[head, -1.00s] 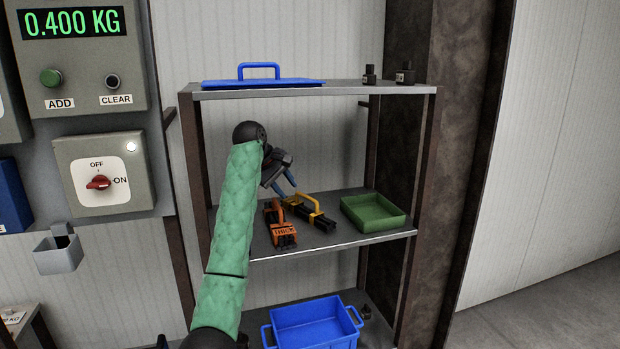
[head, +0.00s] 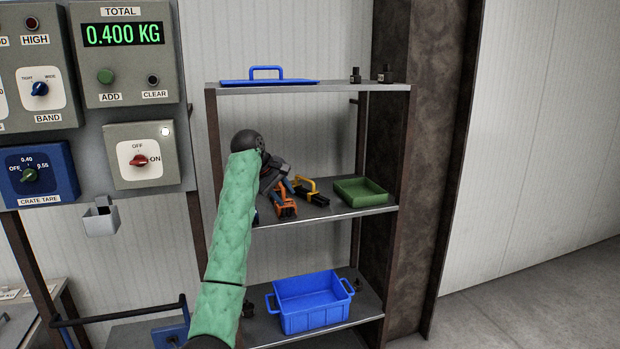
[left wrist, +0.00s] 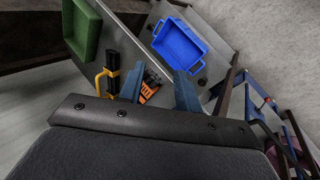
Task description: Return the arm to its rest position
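My left arm, in a green padded sleeve, reaches up from the bottom of the head view to the shelf rack. My left gripper (head: 285,187) is at the middle shelf, in front of and above an orange tool (head: 285,209). In the left wrist view its two blue fingers (left wrist: 159,91) stand apart with nothing held. The orange tool (left wrist: 149,88) shows beyond the gap between them, lying on the shelf. My right gripper is not in view.
The middle shelf (head: 340,214) also holds a yellow-handled black tool (head: 312,193) and a green tray (head: 363,190). A blue crate (head: 312,304) stands on the lower shelf, a blue lid (head: 268,79) on top. Control boxes (head: 137,80) hang at left.

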